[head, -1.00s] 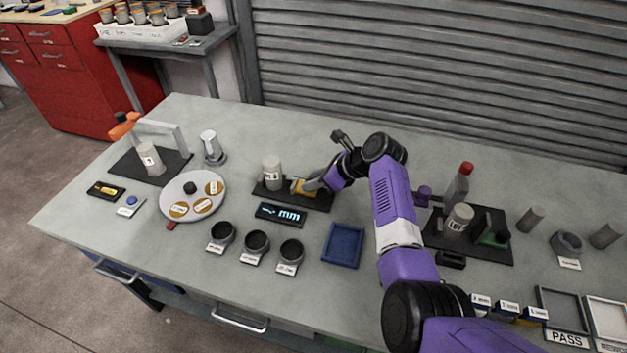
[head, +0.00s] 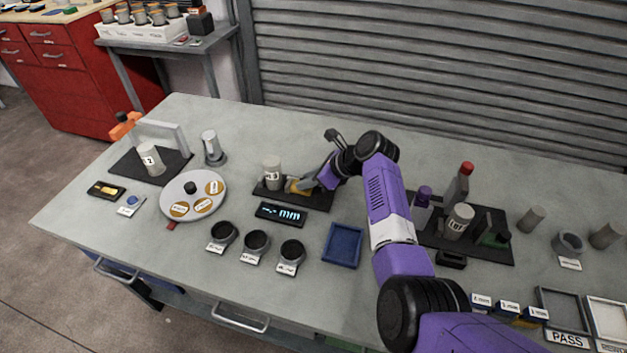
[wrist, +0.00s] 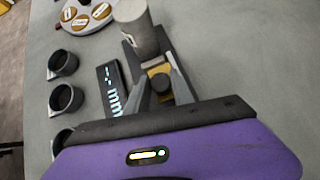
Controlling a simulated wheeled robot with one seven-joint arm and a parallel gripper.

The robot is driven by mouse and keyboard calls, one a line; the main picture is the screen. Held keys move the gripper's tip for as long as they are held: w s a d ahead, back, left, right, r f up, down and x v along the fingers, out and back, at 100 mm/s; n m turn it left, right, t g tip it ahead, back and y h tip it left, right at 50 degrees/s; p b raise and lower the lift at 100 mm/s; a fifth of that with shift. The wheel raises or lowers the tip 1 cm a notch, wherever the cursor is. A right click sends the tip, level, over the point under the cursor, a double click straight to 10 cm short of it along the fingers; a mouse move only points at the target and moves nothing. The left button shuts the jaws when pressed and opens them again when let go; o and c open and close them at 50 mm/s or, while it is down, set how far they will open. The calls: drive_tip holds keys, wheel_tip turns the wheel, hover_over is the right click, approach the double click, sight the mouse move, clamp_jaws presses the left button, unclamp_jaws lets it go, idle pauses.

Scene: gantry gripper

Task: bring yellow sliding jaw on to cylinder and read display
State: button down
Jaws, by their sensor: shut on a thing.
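The yellow sliding jaw (head: 294,186) sits on a black base plate (head: 318,201) near the middle of the bench. A grey cylinder (head: 272,173) marked 3 stands upright at the plate's left end, close to the jaw; I cannot tell whether they touch. My gripper (head: 306,184) is shut on the yellow jaw from the right. In the wrist view the jaw (wrist: 158,83) lies between my fingers and the cylinder (wrist: 138,28) stands just beyond it. The display (head: 281,214) in front of the plate shows dashes and "mm", with no legible number.
Several dark cups (head: 256,243) and a blue tray (head: 342,246) lie in front. A round turntable (head: 194,195) with brown discs is on the left. Another black fixture plate (head: 480,249) with a cylinder and bottles is on the right. The bench behind my gripper is clear.

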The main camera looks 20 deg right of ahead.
drive_tip(key=shift+w+a, duration=0.6)
drive_tip(key=shift+a, duration=0.25)
drive_tip(key=c, duration=1.1)
unclamp_jaws()
drive_tip(key=v, duration=0.7)
drive_tip(key=shift+s+d+r+p, duration=0.2)
drive_tip(key=shift+s+r+p, duration=0.05)
drive_tip(key=shift+r+p, duration=0.05)
